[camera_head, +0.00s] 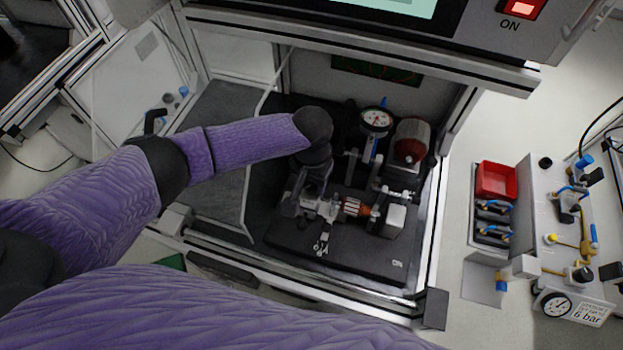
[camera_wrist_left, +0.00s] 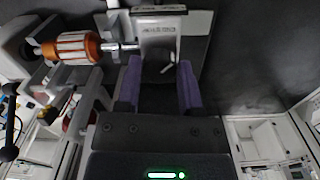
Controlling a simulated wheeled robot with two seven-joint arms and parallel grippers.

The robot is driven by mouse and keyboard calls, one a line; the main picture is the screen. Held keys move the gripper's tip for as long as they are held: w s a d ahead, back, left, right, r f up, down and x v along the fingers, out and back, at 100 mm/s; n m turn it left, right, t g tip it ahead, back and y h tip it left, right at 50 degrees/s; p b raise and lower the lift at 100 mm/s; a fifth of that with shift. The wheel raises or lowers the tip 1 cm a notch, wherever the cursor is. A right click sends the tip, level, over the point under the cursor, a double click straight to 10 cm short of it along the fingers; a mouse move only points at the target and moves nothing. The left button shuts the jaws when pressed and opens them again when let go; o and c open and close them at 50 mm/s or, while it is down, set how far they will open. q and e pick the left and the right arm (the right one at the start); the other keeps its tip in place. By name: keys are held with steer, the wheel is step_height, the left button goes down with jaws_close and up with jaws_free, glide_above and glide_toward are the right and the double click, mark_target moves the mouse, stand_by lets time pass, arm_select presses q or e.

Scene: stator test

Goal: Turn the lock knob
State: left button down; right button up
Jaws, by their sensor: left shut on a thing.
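My left gripper (camera_head: 309,190) reaches down into the test bay, at the left end of the fixture. In the left wrist view its two purple fingers (camera_wrist_left: 159,78) are at the near edge of a pale metal block (camera_wrist_left: 160,24) with dark lettering. They are shut on the lock knob (camera_wrist_left: 169,60), of which only a small light part shows between the fingertips. Its turn angle cannot be made out. An orange and white rotor (camera_head: 352,207) lies in the fixture beside the block; it also shows in the left wrist view (camera_wrist_left: 72,47). My right gripper is not in view.
A dial gauge (camera_head: 376,119) and a red-faced motor (camera_head: 411,141) stand behind the fixture. The bay's metal frame (camera_head: 436,215) bounds it on the right. Outside are a red bin (camera_head: 496,180) and a pneumatic panel.

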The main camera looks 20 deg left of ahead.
arm_select(q)
steer(key=shift+r+n+p, duration=0.1)
steer(key=shift+n+p, duration=0.3)
steer(key=shift+p, duration=0.2)
steer(key=shift+r+n+p, duration=0.15)
steer(key=shift+n+p, duration=0.95)
steer(key=shift+p, duration=0.1)
steer(key=n+p, duration=0.3)
steer(key=n, duration=0.1)
steer(key=n+p, duration=0.2)
steer(key=n, duration=0.5)
steer(key=n+p, duration=0.1)
steer(key=n, duration=0.1)
steer(key=shift+f+n, duration=0.2)
steer(key=shift+n, duration=0.2)
steer(key=shift+w+n, duration=0.1)
steer(key=shift+n, duration=0.2)
steer(key=shift+c, duration=1.2)
jaws_free()
